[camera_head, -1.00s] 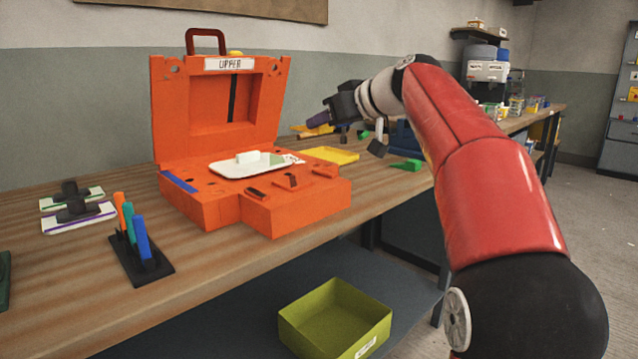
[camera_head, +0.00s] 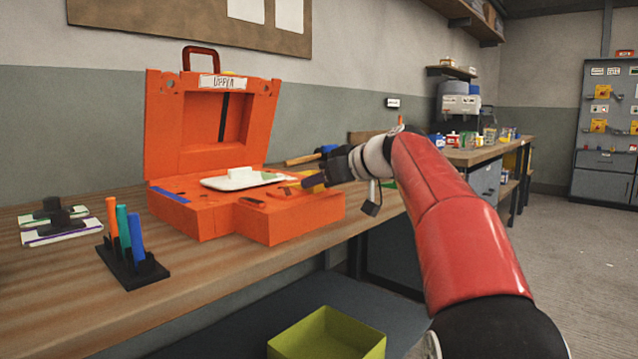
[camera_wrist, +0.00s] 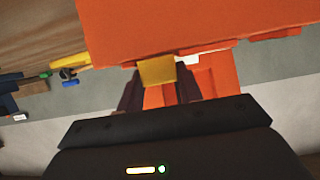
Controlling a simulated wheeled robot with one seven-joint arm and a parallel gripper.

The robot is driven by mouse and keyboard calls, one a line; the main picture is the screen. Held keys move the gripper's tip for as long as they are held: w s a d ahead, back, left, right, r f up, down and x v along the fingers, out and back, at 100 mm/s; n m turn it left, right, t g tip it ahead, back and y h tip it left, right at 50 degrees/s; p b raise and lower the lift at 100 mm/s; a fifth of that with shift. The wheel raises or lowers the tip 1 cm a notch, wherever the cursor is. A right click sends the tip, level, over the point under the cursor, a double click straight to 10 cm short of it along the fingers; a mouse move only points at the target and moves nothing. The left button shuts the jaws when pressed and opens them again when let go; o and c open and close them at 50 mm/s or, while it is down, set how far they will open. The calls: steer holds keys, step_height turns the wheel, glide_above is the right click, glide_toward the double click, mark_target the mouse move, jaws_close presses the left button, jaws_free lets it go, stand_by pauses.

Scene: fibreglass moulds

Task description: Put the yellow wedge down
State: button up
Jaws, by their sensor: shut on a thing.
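The yellow wedge (camera_wrist: 157,71) shows in the wrist view, between the dark fingers of my gripper (camera_wrist: 158,84), which are shut on it. The orange mould case (camera_wrist: 190,25) fills the top of that view, just beyond the wedge; I cannot tell whether they touch. In the head view my gripper (camera_head: 318,182) is by the right side of the open orange case (camera_head: 285,218). A yellow patch shows beside the fingers there, but I cannot tell whether it is the wedge.
A white tray (camera_head: 215,183) with a pale block lies on the case. A pen stand (camera_head: 125,268) and white-and-black tools (camera_head: 60,236) are to the left on the wooden bench (camera_head: 215,285). A green-yellow bin (camera_head: 335,340) is below. A mallet handle (camera_head: 302,159) shows behind.

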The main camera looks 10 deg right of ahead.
steer(key=shift+f, duration=0.2)
steer(key=o, duration=1)
steer(key=shift+r, duration=0.3)
steer(key=shift+o, duration=0.3)
steer(key=v, duration=1.2)
steer(key=shift+d+f, duration=0.1)
steer(key=shift+f, duration=0.05)
